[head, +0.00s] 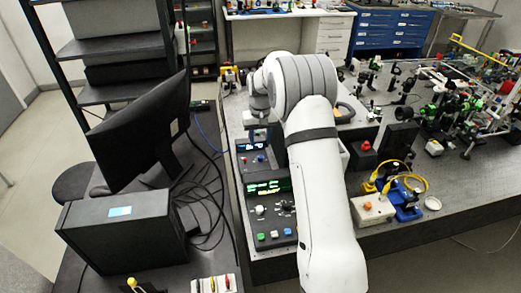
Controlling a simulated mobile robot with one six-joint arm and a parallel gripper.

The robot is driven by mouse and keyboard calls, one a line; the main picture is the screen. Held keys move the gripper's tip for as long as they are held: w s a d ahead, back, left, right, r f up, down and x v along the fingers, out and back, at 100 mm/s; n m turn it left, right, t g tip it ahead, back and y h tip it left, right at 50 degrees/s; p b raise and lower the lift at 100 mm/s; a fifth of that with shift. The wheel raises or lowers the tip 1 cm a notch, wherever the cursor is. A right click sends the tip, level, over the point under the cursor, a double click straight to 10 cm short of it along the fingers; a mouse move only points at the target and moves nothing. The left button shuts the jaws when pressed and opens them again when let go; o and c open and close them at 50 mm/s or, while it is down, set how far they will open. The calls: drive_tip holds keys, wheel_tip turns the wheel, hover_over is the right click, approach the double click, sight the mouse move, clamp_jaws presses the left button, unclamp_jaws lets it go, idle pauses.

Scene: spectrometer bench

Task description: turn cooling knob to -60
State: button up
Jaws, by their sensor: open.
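A control box (266,222) with a green lit display (267,186) stands left of my arm. It carries a pale round knob (259,210), a dark dial (286,208) and a row of coloured buttons (274,234). A second unit with a blue display (250,147) and small controls sits behind it. The labels are too small to read, so I cannot tell which knob is for cooling or where it points. My gripper (258,133) is open, pointing down near the blue-display unit. Its fingertips are small and partly hidden, and I cannot tell whether they touch anything.
A black monitor (140,132) and a dark computer case (125,228) stand at left, with loose black cables (205,190) beside them. A red-topped button box (363,155), a white box (374,210) with yellow cables and crowded optics (465,125) fill the bench at right.

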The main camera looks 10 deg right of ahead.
sight(260, 156)
wheel_tip(260, 156, down, 7)
drive_tip(key=shift+f+p, duration=0.1)
drive_tip(key=shift+p, duration=0.9)
drive_tip(key=shift+c, duration=0.3)
clamp_jaws()
